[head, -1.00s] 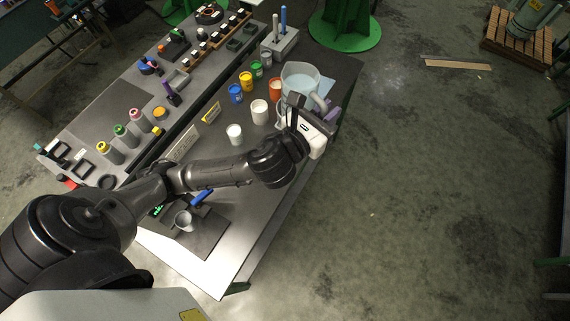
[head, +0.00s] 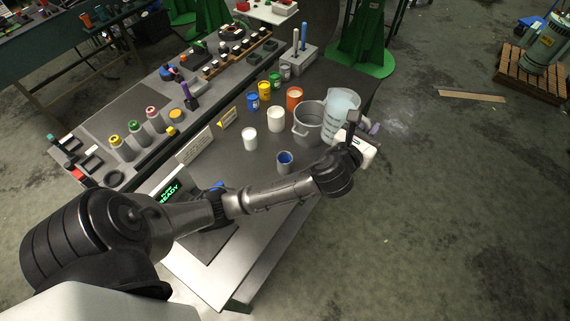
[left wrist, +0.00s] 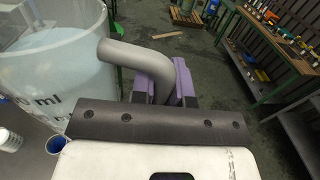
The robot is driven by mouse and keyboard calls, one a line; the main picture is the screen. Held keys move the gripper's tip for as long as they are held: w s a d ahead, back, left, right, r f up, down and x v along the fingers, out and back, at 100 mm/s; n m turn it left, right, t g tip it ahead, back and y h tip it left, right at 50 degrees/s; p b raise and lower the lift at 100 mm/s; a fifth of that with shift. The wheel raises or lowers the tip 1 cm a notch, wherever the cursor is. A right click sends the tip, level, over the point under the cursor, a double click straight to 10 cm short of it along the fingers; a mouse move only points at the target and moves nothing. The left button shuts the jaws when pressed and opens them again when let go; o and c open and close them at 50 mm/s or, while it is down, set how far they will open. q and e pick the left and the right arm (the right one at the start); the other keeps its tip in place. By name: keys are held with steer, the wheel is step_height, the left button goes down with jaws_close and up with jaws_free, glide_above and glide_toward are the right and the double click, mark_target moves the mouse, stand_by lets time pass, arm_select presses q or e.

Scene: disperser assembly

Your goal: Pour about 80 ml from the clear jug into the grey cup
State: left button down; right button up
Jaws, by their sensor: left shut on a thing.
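The clear jug (head: 341,106) stands at the far right end of the bench, roughly upright, with pale liquid inside. It fills the left of the left wrist view (left wrist: 55,75). My left gripper (head: 368,127) is shut on the jug's grey handle (left wrist: 150,60), its purple pads around the handle on the side away from the jug. I cannot tell whether the jug touches the bench. The small grey cup, near the scale in the earlier head frame, is hidden behind my left arm. The scale's display (head: 171,191) glows green. My right gripper is not in view.
A large grey pot (head: 308,124) stands close left of the jug. White pots (head: 276,119), an orange-rimmed pot (head: 294,98) and a blue-filled cup (head: 285,161) stand nearby. A stand with upright tools (head: 298,58) is behind.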

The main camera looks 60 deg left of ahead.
arm_select(q)
steer(key=a+f+n+y+b, duration=0.1)
steer(key=a+f+b, duration=0.2)
steer(key=f, duration=0.9)
steer(key=w+a+f+n+g+y+b, duration=0.1)
steer(key=a+f+y+b, duration=0.1)
steer(key=f+b, duration=0.6)
steer(key=w+a+f+n+g+y+b, duration=0.1)
steer(key=a+f+b, duration=0.2)
steer(key=f, duration=1.5)
steer(key=b, duration=0.2)
steer(key=shift+a+b, duration=0.3)
steer(key=shift+a, duration=0.1)
steer(key=shift+r, duration=0.1)
steer(key=shift+s+a+r+n+g+h+p, duration=0.15)
steer(key=shift+s+a+r+n+p, duration=0.15)
steer(key=shift+a+r+n+p, duration=0.5)
steer(key=shift+s+a+r+n+g+h+p, duration=0.1)
steer(key=shift+s+a+r+n+p, duration=0.2)
steer(key=shift+r+n+p, duration=0.6)
steer(key=shift+s+a+r+n+g+h+p, duration=0.2)
steer(key=shift+a+r+n+p, duration=0.35)
steer(key=shift+n+p, duration=0.65)
